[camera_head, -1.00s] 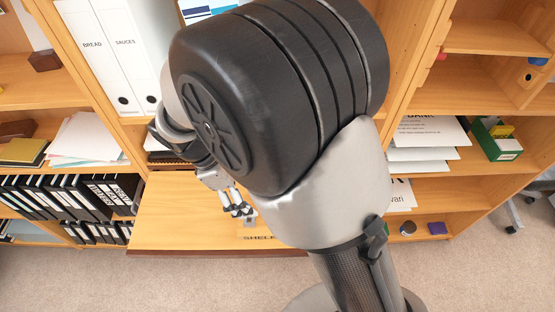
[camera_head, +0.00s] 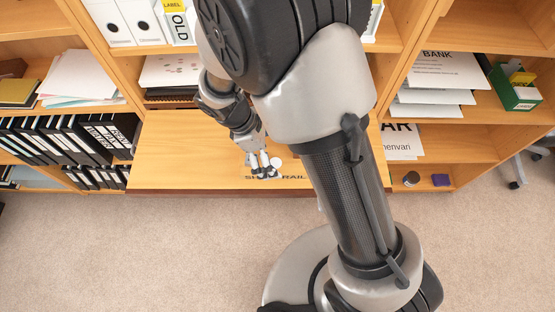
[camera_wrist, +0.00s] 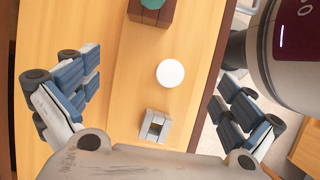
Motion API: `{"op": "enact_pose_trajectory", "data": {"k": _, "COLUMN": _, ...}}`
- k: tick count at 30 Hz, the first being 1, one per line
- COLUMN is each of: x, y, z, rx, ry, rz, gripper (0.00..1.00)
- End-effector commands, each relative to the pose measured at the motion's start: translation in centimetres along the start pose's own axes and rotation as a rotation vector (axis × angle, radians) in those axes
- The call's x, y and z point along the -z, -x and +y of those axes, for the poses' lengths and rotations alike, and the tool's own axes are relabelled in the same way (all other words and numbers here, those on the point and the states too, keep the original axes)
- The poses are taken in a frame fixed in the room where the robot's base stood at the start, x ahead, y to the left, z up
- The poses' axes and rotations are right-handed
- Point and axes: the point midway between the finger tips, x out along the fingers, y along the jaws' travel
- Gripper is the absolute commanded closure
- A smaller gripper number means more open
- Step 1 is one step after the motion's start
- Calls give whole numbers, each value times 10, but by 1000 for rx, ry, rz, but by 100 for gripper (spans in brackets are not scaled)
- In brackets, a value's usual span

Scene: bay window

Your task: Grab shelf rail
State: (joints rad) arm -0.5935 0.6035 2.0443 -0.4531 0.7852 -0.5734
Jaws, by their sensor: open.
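A small grey square part with a hollow middle (camera_wrist: 155,127) lies on the wooden desk board in the wrist view; it may be the shelf rail, but I cannot be sure. In the head view, dark lettering ending in "RAIL" (camera_head: 293,177) shows at the board's front edge, partly covered by my fingers. My gripper (camera_wrist: 150,85) is open and empty, its fingers wide apart on either side of the grey part, apparently above the board. In the head view my gripper (camera_head: 264,172) is over the front edge of the board, and the grey part is not clear there.
A white round disc (camera_wrist: 170,73) lies beside the grey part. A dark brown block (camera_wrist: 152,14) with a teal thing on it stands farther along. The wooden board (camera_head: 185,160) is otherwise mostly bare. Shelves with black binders (camera_head: 68,140) and papers (camera_head: 440,70) flank it.

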Motion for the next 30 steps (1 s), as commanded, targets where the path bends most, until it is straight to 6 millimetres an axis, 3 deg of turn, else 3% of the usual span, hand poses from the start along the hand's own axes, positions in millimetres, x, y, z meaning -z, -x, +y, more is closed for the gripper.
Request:
{"op": "enact_pose_trajectory", "data": {"k": 1, "x": 1, "y": -12, "z": 1, "rx": 2, "ry": -1, "rz": -1, "gripper": 0}}
{"op": "enact_pose_trajectory", "data": {"k": 6, "x": 1, "y": -35, "z": 1, "rx": 2, "ry": -1, "rz": -2, "gripper": 0}}
{"op": "enact_pose_trajectory", "data": {"k": 13, "x": 0, "y": -35, "z": 2, "rx": 0, "ry": 0, "rz": -1, "gripper": 0}}
{"op": "enact_pose_trajectory", "data": {"k": 30, "x": 0, "y": -34, "z": 2, "rx": 0, "ry": 0, "rz": 0, "gripper": 37}}
